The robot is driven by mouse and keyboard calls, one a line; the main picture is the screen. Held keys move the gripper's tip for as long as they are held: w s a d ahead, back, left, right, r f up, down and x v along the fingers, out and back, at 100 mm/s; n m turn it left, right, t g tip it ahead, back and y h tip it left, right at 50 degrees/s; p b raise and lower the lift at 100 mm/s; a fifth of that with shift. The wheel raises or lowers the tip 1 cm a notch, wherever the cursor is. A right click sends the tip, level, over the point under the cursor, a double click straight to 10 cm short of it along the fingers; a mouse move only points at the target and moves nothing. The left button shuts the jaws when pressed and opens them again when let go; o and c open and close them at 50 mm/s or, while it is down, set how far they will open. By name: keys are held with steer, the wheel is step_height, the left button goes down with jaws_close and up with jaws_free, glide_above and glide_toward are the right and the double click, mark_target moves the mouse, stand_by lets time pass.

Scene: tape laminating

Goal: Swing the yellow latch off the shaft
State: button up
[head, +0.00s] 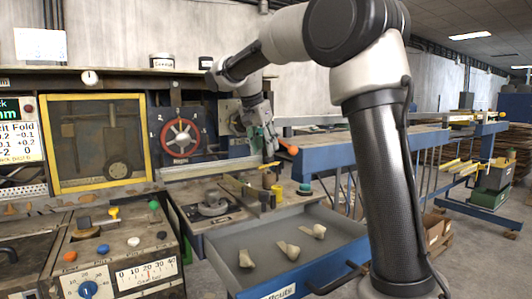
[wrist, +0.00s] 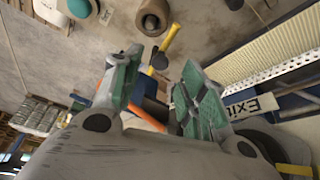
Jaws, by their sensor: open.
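My gripper (wrist: 162,62) is open, with green pads on both fingers and nothing held between them. In the head view my gripper (head: 262,143) points down above the right part of the machine bench. A slim yellow piece that looks like the latch (wrist: 171,40) lies just beyond the fingertips in the wrist view, beside a round brown-and-dark end (wrist: 152,18) that may be the shaft. In the head view a small yellow piece (head: 277,190) shows below my gripper. I cannot tell whether the latch is still around the shaft.
An open grey drawer (head: 262,236) with several small beige pieces sits below the bench. A blue rail (head: 345,153) runs off to the right. A red handwheel (head: 181,137) is on the back panel. In the wrist view, a perforated pale strip (wrist: 275,60) is at right.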

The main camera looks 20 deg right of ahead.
steer(key=v, duration=0.9)
